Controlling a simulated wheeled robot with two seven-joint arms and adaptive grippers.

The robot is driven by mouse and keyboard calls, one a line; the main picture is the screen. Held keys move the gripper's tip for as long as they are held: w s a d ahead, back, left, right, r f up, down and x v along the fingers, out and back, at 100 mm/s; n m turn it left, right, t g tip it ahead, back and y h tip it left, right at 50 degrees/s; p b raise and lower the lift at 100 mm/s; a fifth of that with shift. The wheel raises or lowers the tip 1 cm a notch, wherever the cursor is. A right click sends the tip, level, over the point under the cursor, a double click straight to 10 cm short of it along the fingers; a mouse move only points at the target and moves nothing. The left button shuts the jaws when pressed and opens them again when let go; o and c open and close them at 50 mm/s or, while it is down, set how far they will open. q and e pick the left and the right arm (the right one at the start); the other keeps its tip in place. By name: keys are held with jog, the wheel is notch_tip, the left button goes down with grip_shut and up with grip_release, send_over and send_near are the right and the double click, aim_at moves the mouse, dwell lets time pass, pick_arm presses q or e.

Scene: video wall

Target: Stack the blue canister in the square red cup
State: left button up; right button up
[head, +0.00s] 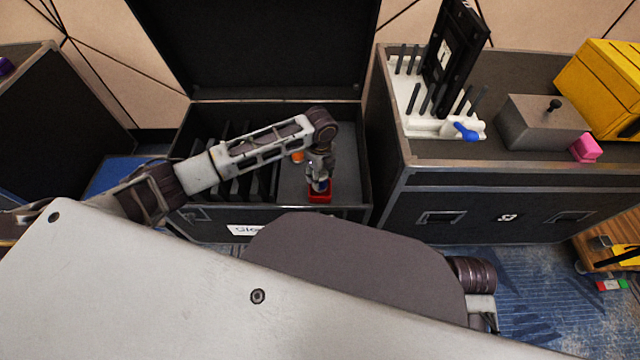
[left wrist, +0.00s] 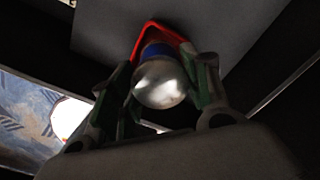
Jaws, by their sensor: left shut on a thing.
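The square red cup (head: 319,197) stands in the open black case, near its front right. My left gripper (head: 320,182) reaches down over the cup, shut on the blue canister. In the left wrist view the canister (left wrist: 160,82) shows a shiny pale round end and a blue band between the two fingers (left wrist: 165,92). The red cup's rim (left wrist: 166,33) shows just beyond the blue band. The canister lines up with the cup, but I cannot tell how far inside it sits. My right gripper is out of view.
The case (head: 276,110) has a raised lid behind and dark slotted dividers at left. An orange thing (head: 297,156) lies behind the cup. A second case at right bears a white rack (head: 420,122), a grey box (head: 541,122) and a yellow box (head: 606,85).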

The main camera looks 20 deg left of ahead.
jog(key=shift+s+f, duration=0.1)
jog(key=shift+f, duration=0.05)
pick_arm(q)
jog(key=shift+f, duration=0.35)
notch_tip(320, 180, down, 4)
jog(key=shift+r+b, duration=0.15)
jog(key=shift+b, duration=0.75)
jog(key=shift+f, duration=0.25)
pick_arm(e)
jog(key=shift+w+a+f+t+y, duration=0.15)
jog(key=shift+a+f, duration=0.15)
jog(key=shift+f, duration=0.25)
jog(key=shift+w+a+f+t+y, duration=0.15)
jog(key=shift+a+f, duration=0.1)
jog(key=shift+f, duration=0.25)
